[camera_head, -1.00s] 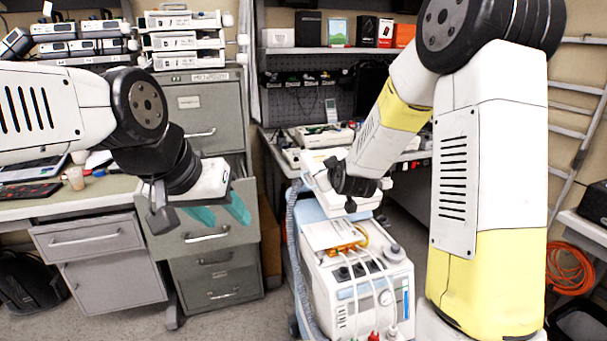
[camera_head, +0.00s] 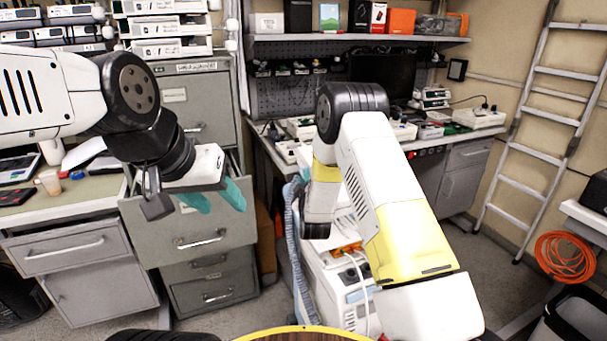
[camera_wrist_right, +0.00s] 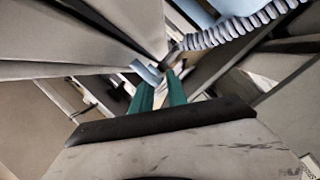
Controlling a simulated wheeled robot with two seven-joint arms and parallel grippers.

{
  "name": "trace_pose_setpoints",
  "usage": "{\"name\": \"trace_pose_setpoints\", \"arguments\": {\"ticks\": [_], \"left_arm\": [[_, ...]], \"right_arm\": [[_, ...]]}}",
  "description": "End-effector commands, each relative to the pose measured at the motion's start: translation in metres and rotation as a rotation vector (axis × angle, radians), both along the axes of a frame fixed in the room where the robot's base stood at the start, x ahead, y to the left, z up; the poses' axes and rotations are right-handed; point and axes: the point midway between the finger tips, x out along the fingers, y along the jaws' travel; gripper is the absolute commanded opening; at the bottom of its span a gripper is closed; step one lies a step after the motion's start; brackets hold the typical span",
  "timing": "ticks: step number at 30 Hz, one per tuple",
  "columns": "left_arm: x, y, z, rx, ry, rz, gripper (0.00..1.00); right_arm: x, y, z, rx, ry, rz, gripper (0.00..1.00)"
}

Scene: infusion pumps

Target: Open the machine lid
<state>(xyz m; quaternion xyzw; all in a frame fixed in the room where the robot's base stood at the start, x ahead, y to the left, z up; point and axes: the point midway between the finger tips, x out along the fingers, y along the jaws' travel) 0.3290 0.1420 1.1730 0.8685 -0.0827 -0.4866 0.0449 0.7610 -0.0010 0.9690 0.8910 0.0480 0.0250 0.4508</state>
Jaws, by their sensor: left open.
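The white and blue machine (camera_head: 335,285) stands on the floor in the middle of the head view, with cables on its front. My right arm covers much of its top and right side, so I cannot make out the lid there. My right gripper is hidden in the head view. In the right wrist view its teal fingers (camera_wrist_right: 162,92) show a narrow gap with nothing clearly held, close to a small pale part (camera_wrist_right: 147,72) that I cannot identify. My left gripper (camera_head: 216,198) is open and empty, in front of the filing cabinet, well left of the machine.
A ribbed hose (camera_head: 297,240) runs down the machine's left side and also crosses the right wrist view (camera_wrist_right: 235,30). The filing cabinet (camera_head: 190,240) has a drawer pulled out. A workbench (camera_head: 465,145) stands behind; a ladder (camera_head: 545,130) leans at the right.

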Motion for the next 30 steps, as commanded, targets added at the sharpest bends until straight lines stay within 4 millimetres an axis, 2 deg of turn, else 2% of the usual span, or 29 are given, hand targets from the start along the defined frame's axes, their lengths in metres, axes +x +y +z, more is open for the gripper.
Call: {"name": "trace_pose_setpoints", "arguments": {"ticks": [3, 6, 15, 18, 30], "left_arm": [[0.000, 0.000, 0.000, 0.000, 0.000, 0.000, 0.49], [0.000, 0.000, 0.000, 0.000, 0.000, 0.000, 0.49], [0.000, 0.000, 0.000, 0.000, 0.000, 0.000, 0.49], [0.000, 0.000, 0.000, 0.000, 0.000, 0.000, 0.49], [0.000, 0.000, 0.000, 0.000, 0.000, 0.000, 0.49]], "right_arm": [[0.015, 0.002, 0.000, 0.000, -0.001, 0.000, 0.19], [0.022, 0.002, 0.000, 0.000, 0.000, 0.000, 0.19], [0.025, 0.003, 0.000, 0.001, 0.001, 0.000, 0.19], [0.025, 0.003, 0.000, 0.001, 0.001, 0.000, 0.01], [0.025, 0.003, -0.001, 0.001, 0.004, 0.002, 0.00]]}}
